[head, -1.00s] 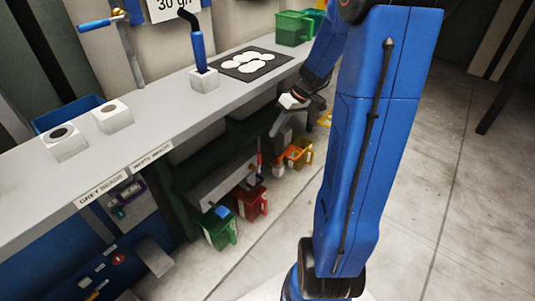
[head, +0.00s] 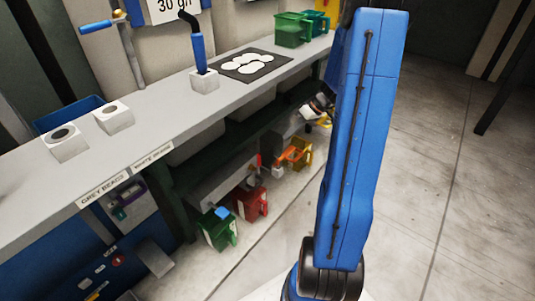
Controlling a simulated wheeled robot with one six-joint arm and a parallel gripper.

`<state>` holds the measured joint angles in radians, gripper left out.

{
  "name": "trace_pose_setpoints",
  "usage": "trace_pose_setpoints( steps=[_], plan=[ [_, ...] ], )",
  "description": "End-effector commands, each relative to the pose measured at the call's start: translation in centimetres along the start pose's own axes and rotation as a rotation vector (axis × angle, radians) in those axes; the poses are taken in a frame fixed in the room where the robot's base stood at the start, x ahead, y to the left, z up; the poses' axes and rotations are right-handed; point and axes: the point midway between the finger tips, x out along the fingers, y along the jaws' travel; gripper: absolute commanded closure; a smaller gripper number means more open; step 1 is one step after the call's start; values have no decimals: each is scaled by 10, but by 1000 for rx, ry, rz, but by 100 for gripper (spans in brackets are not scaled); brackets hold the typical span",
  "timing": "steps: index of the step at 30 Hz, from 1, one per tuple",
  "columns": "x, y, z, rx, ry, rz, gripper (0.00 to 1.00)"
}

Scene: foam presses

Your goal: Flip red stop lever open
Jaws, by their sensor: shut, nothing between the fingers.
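A small upright red piece (head: 258,161) shows under the bench, beside a dark box (head: 271,148) and above the colored bins. It may be the red stop lever; it is too small for me to tell its position. My gripper (head: 309,126) is at the bench's front side, right of the dark box and apart from the red piece. It is small and partly hidden behind my blue arm. It is shut, with nothing seen in it.
The grey bench (head: 165,118) carries white blocks (head: 113,119), a blue-handled tool (head: 198,52) in a holder, a black mat (head: 232,65) with white discs and a green bin (head: 292,30). Red (head: 251,203), green (head: 217,232) and orange (head: 297,154) bins sit below. The floor at right is clear.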

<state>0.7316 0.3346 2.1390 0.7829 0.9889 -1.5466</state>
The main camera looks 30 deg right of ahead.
Motion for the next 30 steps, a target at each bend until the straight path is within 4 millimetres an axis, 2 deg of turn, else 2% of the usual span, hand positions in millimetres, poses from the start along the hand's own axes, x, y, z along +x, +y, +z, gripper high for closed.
trace_pose_setpoints(
  steps=[5,8,23,30],
  plan=[
    [5,0,0,0,-1,-1,100],
    [15,0,0,1,-1,-2,100],
    [100,-1,1,2,-3,-2,100],
    [114,-27,0,-1,-1,0,100]
  ],
)
